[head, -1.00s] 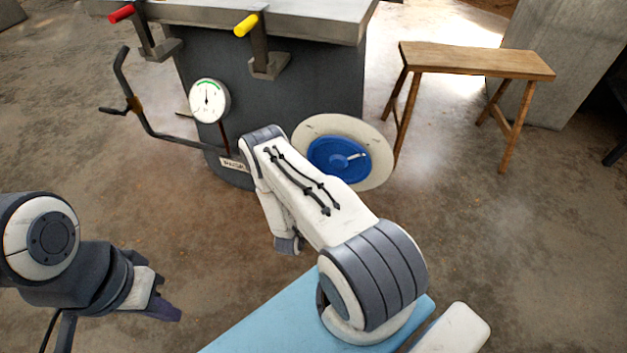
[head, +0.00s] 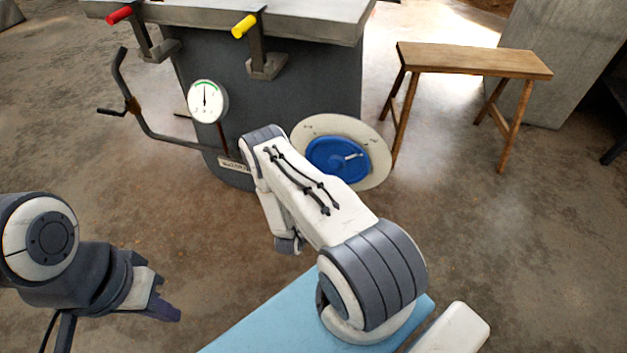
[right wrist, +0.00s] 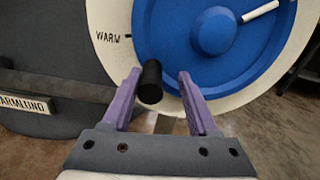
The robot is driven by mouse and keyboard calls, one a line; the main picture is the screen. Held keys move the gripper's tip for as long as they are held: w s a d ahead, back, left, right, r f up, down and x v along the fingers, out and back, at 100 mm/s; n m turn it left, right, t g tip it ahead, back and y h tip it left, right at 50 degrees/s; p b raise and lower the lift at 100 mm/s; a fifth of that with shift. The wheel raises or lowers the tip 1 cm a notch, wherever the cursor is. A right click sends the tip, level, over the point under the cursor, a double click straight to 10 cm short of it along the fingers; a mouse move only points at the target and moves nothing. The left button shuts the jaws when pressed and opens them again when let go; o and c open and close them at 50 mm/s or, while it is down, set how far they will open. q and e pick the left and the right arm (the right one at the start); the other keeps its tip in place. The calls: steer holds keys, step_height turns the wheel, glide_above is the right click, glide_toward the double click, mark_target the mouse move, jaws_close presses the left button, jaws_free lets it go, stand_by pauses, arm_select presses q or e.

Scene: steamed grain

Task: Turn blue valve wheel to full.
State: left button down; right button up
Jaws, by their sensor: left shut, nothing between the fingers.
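The blue valve wheel (head: 335,160) sits in front of a round cream dial plate (head: 375,165) on the dark grey stove body. In the right wrist view the blue wheel (right wrist: 170,40) fills the top, with a white pointer mark (right wrist: 260,12) at its upper right. The plate (right wrist: 110,15) reads "WARM" at its left. My right gripper (right wrist: 170,85) has its purple fingers spread, with a black knob (right wrist: 151,82) between them, nearer the left finger. Its fingers are hidden behind my arm in the head view. My left gripper (head: 168,310) is shut and empty at lower left.
A round gauge (head: 207,101) stands left of the wheel, its needle pointing up. A bent crank bar (head: 140,115) sticks out left. Red (head: 119,15) and yellow (head: 244,26) handles hang at the counter edge. A wooden bench (head: 475,62) stands right. Floor between is clear.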

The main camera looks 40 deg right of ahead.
steer(key=shift+w+a, duration=0.1)
steer(key=shift+w, duration=0.05)
steer(key=shift+a, duration=0.2)
steer(key=p+v, duration=0.1)
steer(key=v, duration=0.9)
steer(key=shift+s+p, duration=0.2)
steer(key=shift+p, duration=0.15)
